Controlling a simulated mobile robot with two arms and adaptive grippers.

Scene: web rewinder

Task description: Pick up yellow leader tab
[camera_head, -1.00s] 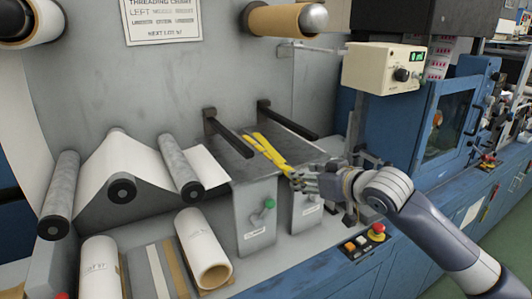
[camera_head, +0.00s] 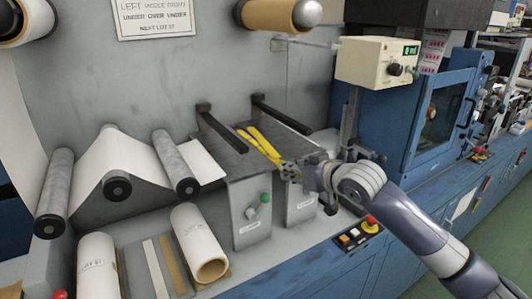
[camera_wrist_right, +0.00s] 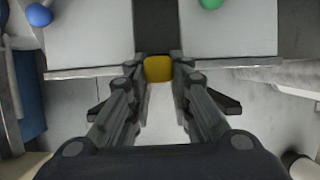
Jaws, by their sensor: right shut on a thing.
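The yellow leader tab (camera_head: 260,144) is a long, narrow yellow piece that looks split into two strips at its far part. It lies over the grey slotted plate (camera_head: 233,160) between two dark bars, with its near end at the plate's front edge. My right gripper (camera_head: 289,172) is shut on that near end. In the right wrist view the two fingers of the gripper (camera_wrist_right: 159,72) close on the yellow end (camera_wrist_right: 158,68) from both sides. My left gripper is not in view.
Dark bars (camera_head: 222,131) (camera_head: 280,117) stick out on both sides of the tab. Below is a panel with a green knob (camera_head: 265,198). White rolls (camera_head: 201,246) and rollers (camera_head: 174,164) stand to the left.

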